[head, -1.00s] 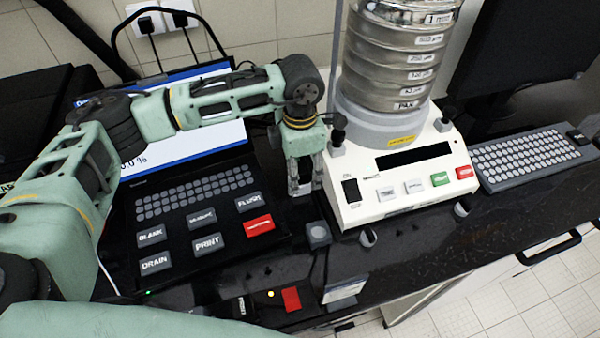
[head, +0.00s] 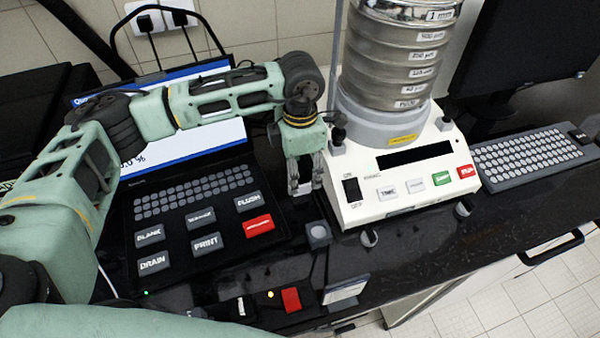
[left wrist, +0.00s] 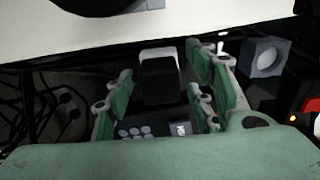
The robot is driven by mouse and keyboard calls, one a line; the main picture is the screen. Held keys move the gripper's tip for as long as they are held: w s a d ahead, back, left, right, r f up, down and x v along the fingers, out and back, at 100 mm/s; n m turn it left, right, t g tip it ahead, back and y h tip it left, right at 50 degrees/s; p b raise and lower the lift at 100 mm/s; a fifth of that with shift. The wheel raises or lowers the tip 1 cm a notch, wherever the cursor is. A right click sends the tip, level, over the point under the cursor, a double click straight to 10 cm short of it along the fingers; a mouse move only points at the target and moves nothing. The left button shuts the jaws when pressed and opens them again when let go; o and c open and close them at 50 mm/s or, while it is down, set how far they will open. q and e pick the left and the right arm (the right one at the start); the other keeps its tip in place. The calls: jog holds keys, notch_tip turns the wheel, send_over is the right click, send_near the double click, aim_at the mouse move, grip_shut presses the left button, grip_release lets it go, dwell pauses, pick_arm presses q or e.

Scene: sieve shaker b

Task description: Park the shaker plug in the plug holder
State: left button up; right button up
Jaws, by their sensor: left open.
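My left gripper (head: 305,182) points down beside the left side of the white sieve shaker (head: 420,188). Its fingers are open. In the left wrist view the gripper (left wrist: 160,95) has a dark block with a pale grey end (left wrist: 158,80) between its fingers, with gaps at the sides. This looks like the shaker plug, but I cannot be sure, nor tell whether it sits in a holder. In the head view the fingers hide that spot. My right gripper is not in view.
A small grey block with a round face (head: 318,234) stands just in front of the gripper. A black keypad panel (head: 200,215) is to the left, a keyboard (head: 525,157) to the right. Two black plugs sit in wall sockets (head: 146,20). Cables (left wrist: 65,110) lie left in the wrist view.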

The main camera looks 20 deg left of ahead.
aim_at(300, 166)
pick_arm(q)
jog(key=shift+c, duration=0.5)
grip_shut()
jog(key=shift+r, duration=0.1)
jog(key=shift+w+r, duration=0.15)
jog(key=shift+r, duration=0.35)
jog(key=shift+r+p, duration=0.45)
jog(key=shift+r, duration=0.1)
jog(key=shift+r+p, duration=0.7)
jog(key=shift+r, duration=1.15)
